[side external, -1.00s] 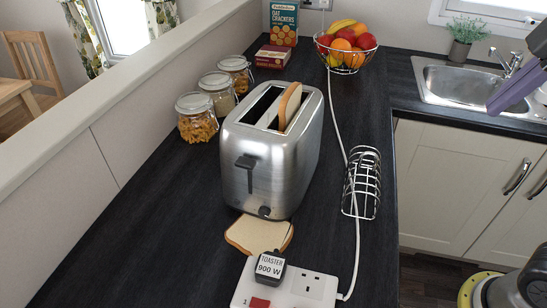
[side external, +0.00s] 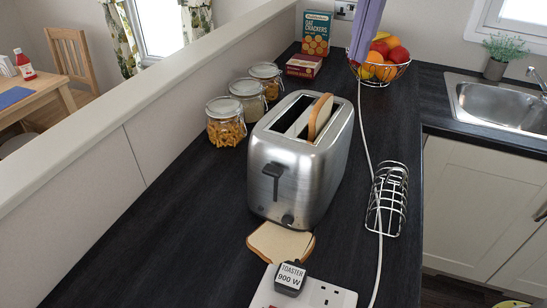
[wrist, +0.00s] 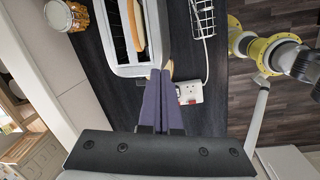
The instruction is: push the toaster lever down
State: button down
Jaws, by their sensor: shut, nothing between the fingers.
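The silver toaster (side external: 300,160) stands on the dark worktop, with its black lever (side external: 273,172) on the front face, in the upper part of that face. A bread slice (side external: 320,115) stands upright in the right slot; the left slot looks empty. My gripper (side external: 359,60) has purple fingers and is shut and empty. In the side view it hangs at the top, overlapping the fruit bowl. In the wrist view the fingertips (wrist: 161,72) overlap the front edge of the toaster (wrist: 115,40); the lever cannot be made out there. Their height above the toaster is unclear.
A flat bread slice (side external: 280,243) lies before the toaster, near the labelled plug (side external: 290,278) in a socket strip (side external: 325,297). Jars (side external: 226,125) stand left, a wire rack (side external: 388,200) and white cable (side external: 368,150) right, a fruit bowl (side external: 388,72) behind.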

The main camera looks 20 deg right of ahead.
jog(key=w+a+f+n, duration=0.2)
jog(key=a+f, duration=0.4)
jog(key=a, duration=0.3)
jog(key=g, duration=0.1)
send_near(271, 170)
jog(key=shift+a+r+n+h, duration=0.25)
jog(key=shift+n+h, duration=0.05)
jog(key=shift+h, duration=0.1)
jog(key=shift+f, duration=0.15)
jog(key=shift+w+d+f, duration=0.1)
jog(key=shift+f, duration=1.55)
jog(key=shift+w+d+f, duration=0.15)
jog(key=shift+f, duration=1.55)
